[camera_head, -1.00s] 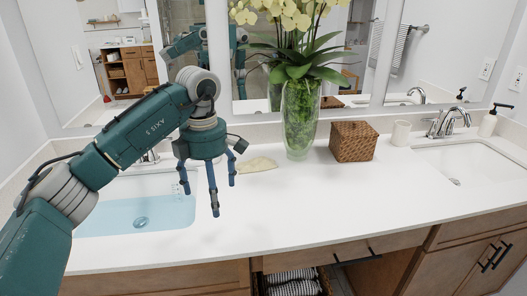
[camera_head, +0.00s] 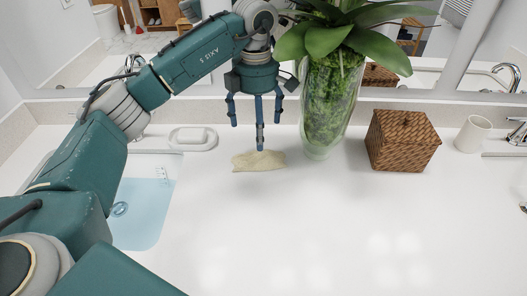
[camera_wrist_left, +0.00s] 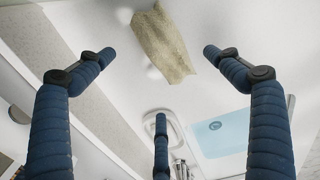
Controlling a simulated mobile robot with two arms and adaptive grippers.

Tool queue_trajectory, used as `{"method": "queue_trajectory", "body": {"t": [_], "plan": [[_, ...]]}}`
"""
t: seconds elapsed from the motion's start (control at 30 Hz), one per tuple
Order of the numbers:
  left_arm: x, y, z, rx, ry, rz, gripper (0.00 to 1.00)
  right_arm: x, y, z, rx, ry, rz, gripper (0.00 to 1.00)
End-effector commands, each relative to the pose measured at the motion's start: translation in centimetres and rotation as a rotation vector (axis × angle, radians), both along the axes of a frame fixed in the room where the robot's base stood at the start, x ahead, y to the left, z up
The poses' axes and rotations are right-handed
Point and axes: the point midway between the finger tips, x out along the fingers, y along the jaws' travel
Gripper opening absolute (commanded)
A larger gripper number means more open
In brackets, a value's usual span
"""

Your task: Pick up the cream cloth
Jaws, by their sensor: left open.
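The cream cloth (camera_head: 259,161) lies flat on the white counter, left of the glass vase, in the head view. It also shows near the top middle of the left wrist view (camera_wrist_left: 162,44), between and beyond the spread fingers. My left gripper (camera_head: 257,118) is open and empty, its fingers pointing down above the cloth. In the head view one fingertip overlaps the cloth's back edge; I cannot tell whether it touches. The three fingers stand apart in the left wrist view (camera_wrist_left: 160,85). My right gripper is in neither view.
The glass vase (camera_head: 327,115) with green leaves stands close right of the cloth. A woven box (camera_head: 401,142) and a cup (camera_head: 473,134) stand farther right. A soap dish (camera_head: 193,139) and a sink (camera_head: 140,212) are at left. The front counter is clear.

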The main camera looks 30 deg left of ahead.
Motion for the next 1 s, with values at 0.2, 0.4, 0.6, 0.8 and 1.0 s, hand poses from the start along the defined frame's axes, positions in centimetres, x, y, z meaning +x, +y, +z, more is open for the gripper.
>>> {"method": "queue_trajectory", "body": {"t": [0.2,0.4,0.6,0.8,1.0], "plan": [[-0.1,0.0,-3.1,0.000,0.001,0.000,0.91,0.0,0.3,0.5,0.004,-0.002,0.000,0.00],[0.0,-0.1,-4.6,0.000,0.004,0.000,0.91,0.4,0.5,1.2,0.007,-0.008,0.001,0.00],[0.2,-0.2,-7.6,0.001,0.003,0.000,0.91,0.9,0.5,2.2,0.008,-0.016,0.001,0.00],[0.3,-0.3,-8.8,-0.001,-0.001,-0.001,0.91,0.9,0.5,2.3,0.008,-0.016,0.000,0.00],[0.3,-0.3,-8.8,0.000,-0.001,-0.001,0.83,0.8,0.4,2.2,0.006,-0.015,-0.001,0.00]]}}
